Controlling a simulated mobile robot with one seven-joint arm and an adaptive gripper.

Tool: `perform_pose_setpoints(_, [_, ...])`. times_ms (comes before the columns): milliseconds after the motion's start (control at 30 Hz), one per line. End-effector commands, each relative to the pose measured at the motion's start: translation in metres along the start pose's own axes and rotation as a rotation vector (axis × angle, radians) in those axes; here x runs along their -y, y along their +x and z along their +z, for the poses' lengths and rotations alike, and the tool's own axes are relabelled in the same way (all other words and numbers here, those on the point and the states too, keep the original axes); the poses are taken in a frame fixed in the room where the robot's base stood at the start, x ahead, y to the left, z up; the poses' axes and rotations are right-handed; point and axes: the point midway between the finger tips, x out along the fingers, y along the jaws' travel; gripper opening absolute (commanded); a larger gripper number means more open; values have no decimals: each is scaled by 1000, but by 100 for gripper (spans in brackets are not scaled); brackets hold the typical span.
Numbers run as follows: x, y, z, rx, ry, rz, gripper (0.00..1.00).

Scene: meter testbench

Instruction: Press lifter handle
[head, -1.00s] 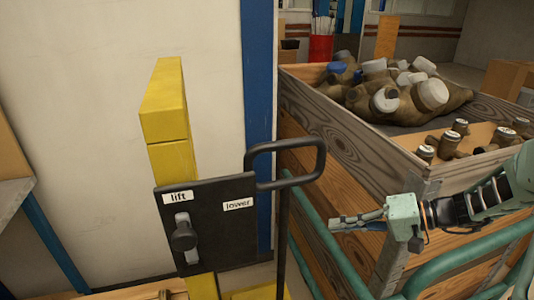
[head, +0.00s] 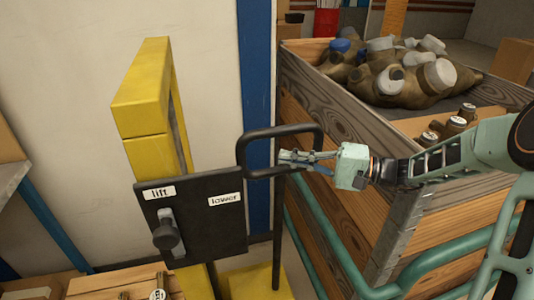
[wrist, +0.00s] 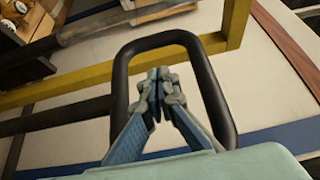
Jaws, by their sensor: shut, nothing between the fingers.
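The lifter's black panel (head: 195,215) carries a "lift" label, a "lower" label and a dark knob (head: 166,236) in a light slot. A black looped handle (head: 281,133) rises from the panel's right side. It also shows in the wrist view, as a black loop (wrist: 205,85). My gripper (head: 284,157) is shut and empty at the loop, coming from the right. In the wrist view its fingertips (wrist: 159,75) appear within the outline of the loop. I cannot tell whether they touch the handle or are in front of it.
A yellow post (head: 145,105) stands behind the panel. A wooden crate (head: 350,125) holding several brass meters (head: 420,80) stands at the right, beneath my arm. A green rail (head: 340,270) runs along the crate's near side. A white wall (head: 60,90) is at the left.

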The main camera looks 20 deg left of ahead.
Motion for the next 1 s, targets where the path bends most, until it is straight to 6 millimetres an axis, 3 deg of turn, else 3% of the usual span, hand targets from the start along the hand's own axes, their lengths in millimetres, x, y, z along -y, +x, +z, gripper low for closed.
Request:
perform_pose_setpoints(500, [0,83,1,3,0,1,0])
perform_pose_setpoints(1000, [0,93,0,1,-1,1,0])
